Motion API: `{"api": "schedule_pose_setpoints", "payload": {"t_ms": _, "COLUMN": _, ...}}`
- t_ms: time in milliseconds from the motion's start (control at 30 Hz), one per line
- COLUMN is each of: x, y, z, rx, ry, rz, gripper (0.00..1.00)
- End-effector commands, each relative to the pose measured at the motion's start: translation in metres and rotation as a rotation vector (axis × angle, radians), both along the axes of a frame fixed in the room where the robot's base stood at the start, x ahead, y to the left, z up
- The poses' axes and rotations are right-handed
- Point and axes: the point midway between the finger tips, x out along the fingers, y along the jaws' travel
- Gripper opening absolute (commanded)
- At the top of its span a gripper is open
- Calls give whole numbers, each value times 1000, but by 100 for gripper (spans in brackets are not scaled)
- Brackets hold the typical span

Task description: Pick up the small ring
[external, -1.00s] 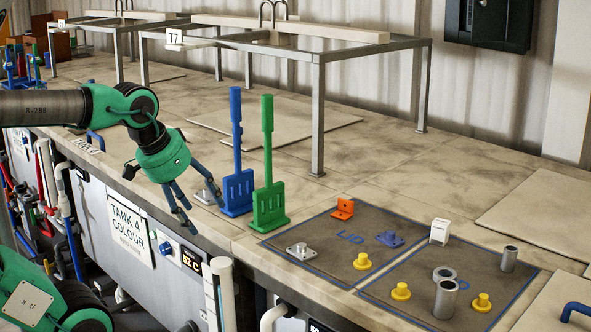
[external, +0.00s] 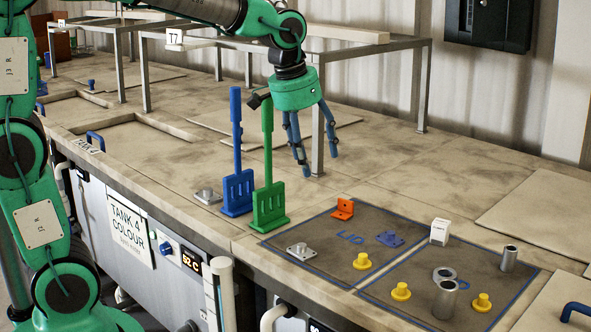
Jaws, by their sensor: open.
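A small flat grey ring (external: 436,275) lies on the right-hand blue-outlined mat, just behind a short upright metal tube (external: 446,300) that hides part of its front edge. My gripper (external: 318,162) is open and empty, fingers pointing down. It hangs above the worktop, behind the green rack handle and well to the left of the ring and farther back. Nothing is between its fingers.
A green rack (external: 269,205) and a blue rack (external: 237,190) stand upright left of the mats. A white box (external: 440,231), another metal tube (external: 509,258) and yellow knobs (external: 401,291) surround the ring. A metal frame (external: 318,120) stands behind.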

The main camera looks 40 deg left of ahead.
Motion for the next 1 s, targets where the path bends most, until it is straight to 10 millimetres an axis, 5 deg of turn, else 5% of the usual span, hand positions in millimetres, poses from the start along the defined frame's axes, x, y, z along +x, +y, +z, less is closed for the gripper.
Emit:
{"api": "schedule_pose_setpoints", "payload": {"t_ms": 467, "x": 88, "y": -100, "z": -7, "rx": 13, "ry": 103, "rz": -21, "gripper": 65}}
{"api": "schedule_pose_setpoints", "payload": {"t_ms": 1000, "x": 149, "y": -226, "z": -65, "rx": 50, "ry": 208, "rz": -38, "gripper": 65}}
